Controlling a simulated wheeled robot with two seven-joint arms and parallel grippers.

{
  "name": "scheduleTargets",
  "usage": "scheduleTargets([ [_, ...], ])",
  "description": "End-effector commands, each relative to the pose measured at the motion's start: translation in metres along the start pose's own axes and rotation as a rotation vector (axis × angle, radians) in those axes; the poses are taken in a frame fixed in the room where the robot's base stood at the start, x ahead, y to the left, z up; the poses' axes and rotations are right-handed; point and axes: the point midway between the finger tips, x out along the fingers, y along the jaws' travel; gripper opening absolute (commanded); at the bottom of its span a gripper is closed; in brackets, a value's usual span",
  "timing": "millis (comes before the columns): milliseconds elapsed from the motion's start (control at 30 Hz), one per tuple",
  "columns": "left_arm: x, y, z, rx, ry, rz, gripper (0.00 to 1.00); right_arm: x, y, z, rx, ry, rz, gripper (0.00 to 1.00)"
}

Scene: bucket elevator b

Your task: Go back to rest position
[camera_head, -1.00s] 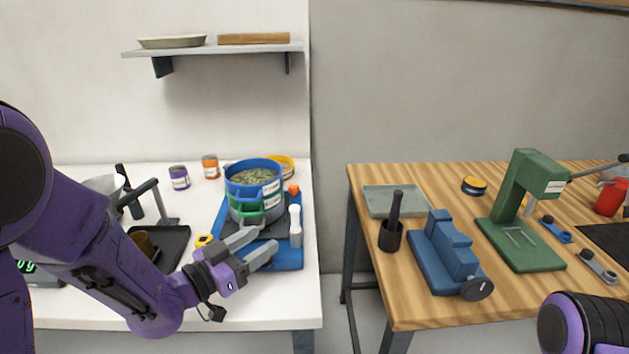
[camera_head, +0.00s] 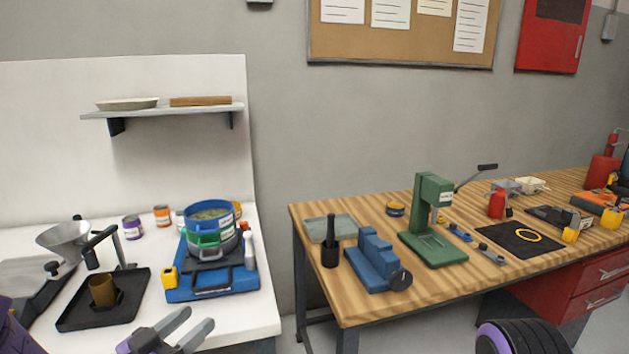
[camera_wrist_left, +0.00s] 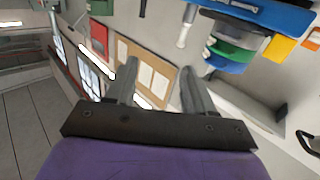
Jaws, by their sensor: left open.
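My left gripper (camera_head: 184,331) is at the lower left of the head view, low over the front part of the white table (camera_head: 243,318). Its two grey fingers are apart, with nothing between them. In the left wrist view the open fingers (camera_wrist_left: 158,85) also show empty. The stack of blue, green and grey round sieves (camera_head: 210,232) stands on a blue base (camera_head: 192,293), beyond the gripper and apart from it. A dark rounded part of my right arm shows at the bottom right, but its gripper is out of the picture.
A black tray (camera_head: 77,319) with a brown cup (camera_head: 103,290) lies left of the blue base. A wooden bench (camera_head: 349,307) to the right holds a blue vise (camera_head: 375,262) and a green press (camera_head: 432,220). A gap separates the tables.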

Motion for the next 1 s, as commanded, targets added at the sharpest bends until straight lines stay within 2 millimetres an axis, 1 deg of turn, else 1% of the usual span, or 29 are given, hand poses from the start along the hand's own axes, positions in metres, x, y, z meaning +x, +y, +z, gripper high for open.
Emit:
scheduleTargets([
  [33, 0.0, -0.002, 0.009, -0.016, -0.02, -0.016, 0.53, 0.0, 0.0, -0.001, 0.0, 0.001, -0.001, 0.43],
  [167, -0.002, -0.006, 0.033, -0.057, -0.07, -0.062, 0.53, 0.0, -0.001, -0.001, 0.001, 0.002, -0.001, 0.43],
  [267, -0.005, -0.01, 0.055, -0.096, -0.117, -0.107, 0.53, 0.0, -0.001, -0.001, 0.001, 0.002, -0.001, 0.43],
  [367, -0.01, -0.013, 0.084, -0.142, -0.179, -0.162, 0.53, 0.0, -0.001, -0.001, 0.001, 0.002, -0.001, 0.43],
  [467, -0.021, -0.016, 0.121, -0.2, -0.26, -0.236, 0.53, 0.0, 0.0, -0.001, 0.0, 0.001, -0.001, 0.43],
  [500, -0.027, -0.016, 0.137, -0.224, -0.298, -0.269, 0.53, 0.0, 0.0, -0.001, 0.0, 0.001, -0.001, 0.43],
  [567, -0.038, -0.017, 0.163, -0.263, -0.358, -0.325, 0.53, 0.0, 0.0, -0.001, 0.0, 0.001, -0.001, 0.43],
  [600, -0.048, -0.016, 0.182, -0.291, -0.404, -0.365, 0.53, 0.0, 0.0, -0.001, 0.0, 0.001, -0.001, 0.43],
  [667, -0.067, -0.014, 0.213, -0.335, -0.483, -0.435, 0.53, 0.0, 0.0, -0.001, 0.0, 0.002, -0.001, 0.43],
  [700, -0.083, -0.011, 0.236, -0.368, -0.544, -0.489, 0.53, 0.0, -0.001, -0.001, 0.0, 0.002, -0.001, 0.43],
  [767, -0.114, -0.003, 0.272, -0.419, -0.649, -0.583, 0.53, 0.0, -0.001, -0.001, 0.0, 0.002, -0.001, 0.43],
  [800, -0.139, 0.003, 0.296, -0.452, -0.724, -0.652, 0.53, 0.0, 0.0, -0.001, 0.0, 0.002, -0.001, 0.43],
  [833, -0.157, 0.009, 0.311, -0.474, -0.778, -0.703, 0.53, 0.0, 0.0, -0.001, 0.0, 0.002, -0.001, 0.43],
  [867, -0.175, 0.014, 0.324, -0.493, -0.827, -0.752, 0.53, 0.0, 0.0, -0.001, 0.0, 0.002, -0.001, 0.43],
  [900, -0.198, 0.022, 0.339, -0.514, -0.887, -0.811, 0.53, 0.0, 0.0, -0.001, 0.0, 0.001, -0.001, 0.43],
  [1000, -0.242, 0.038, 0.361, -0.547, -0.997, -0.924, 0.53, 0.0, 0.0, -0.001, 0.0, 0.001, -0.001, 0.43],
])
